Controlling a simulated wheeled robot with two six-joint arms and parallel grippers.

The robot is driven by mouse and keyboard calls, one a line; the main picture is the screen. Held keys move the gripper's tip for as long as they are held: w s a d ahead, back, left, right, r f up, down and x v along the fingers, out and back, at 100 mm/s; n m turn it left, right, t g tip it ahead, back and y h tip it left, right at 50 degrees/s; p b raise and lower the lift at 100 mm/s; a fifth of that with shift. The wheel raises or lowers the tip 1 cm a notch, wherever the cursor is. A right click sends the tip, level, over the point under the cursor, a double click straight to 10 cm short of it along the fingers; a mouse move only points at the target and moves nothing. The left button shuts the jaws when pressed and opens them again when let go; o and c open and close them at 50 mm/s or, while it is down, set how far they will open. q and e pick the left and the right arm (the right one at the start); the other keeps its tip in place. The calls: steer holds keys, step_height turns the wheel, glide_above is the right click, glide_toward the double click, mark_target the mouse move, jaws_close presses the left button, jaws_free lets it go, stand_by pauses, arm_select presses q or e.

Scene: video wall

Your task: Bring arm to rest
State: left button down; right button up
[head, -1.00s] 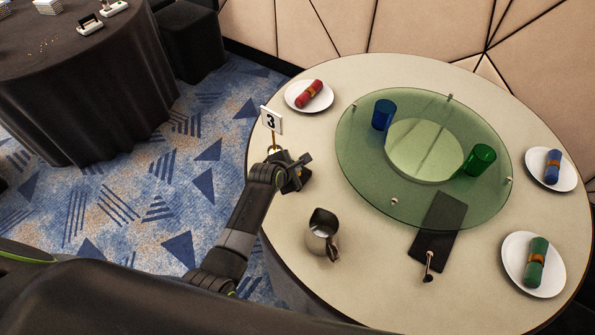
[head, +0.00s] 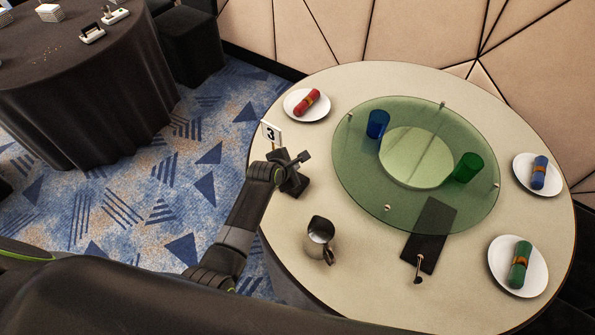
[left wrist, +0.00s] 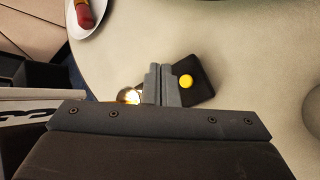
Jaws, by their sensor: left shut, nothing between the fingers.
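My left gripper (head: 302,158) is over the left edge of the round table (head: 290,218), in front of the number 3 table sign (head: 271,133). Its fingers are shut with nothing between them, as the left wrist view (left wrist: 161,84) also shows. A black block-like item (head: 295,184) is on the table just beside the gripper. The lower part of the sign is hidden by the gripper. My right gripper is out of view.
A metal pitcher (head: 319,240) stands near the front edge. A green glass turntable (head: 350,165) holds a blue glass (head: 377,124) and a green glass (head: 467,167). A black board (head: 431,235) lies at its front. Plates with red (head: 307,102), blue (head: 539,172) and green (head: 519,264) rolled napkins sit around.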

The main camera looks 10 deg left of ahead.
arm_select(q)
steer(key=s+a+r+m+g+y, duration=0.1)
steer(key=s+a+r+m+g, duration=0.15)
steer(key=s+a+m, duration=0.7)
steer(key=s+a+r+m+g+y, duration=0.15)
steer(key=s+r+m, duration=0.35)
steer(key=s, duration=0.9)
steer(key=s+a+r+m+g+y, duration=0.1)
steer(key=s+a+r+m+y, duration=0.15)
steer(key=s+a+m, duration=0.75)
step_height(320, 180, down, 29)
steer(key=s+d+n+g+h+b, duration=0.1)
steer(key=s+d+n+b, duration=0.1)
steer(key=s+b, duration=0.15)
steer(key=s+f+b, duration=0.2)
steer(key=s+f, duration=0.5)
steer(key=f, duration=0.2)
steer(key=s+d+f+g+b, duration=0.1)
steer(key=s+f+b, duration=0.1)
steer(key=s+f, duration=0.5)
step_height(320, 180, down, 3)
steer(key=shift+f+g, duration=0.1)
steer(key=shift+g, duration=0.2)
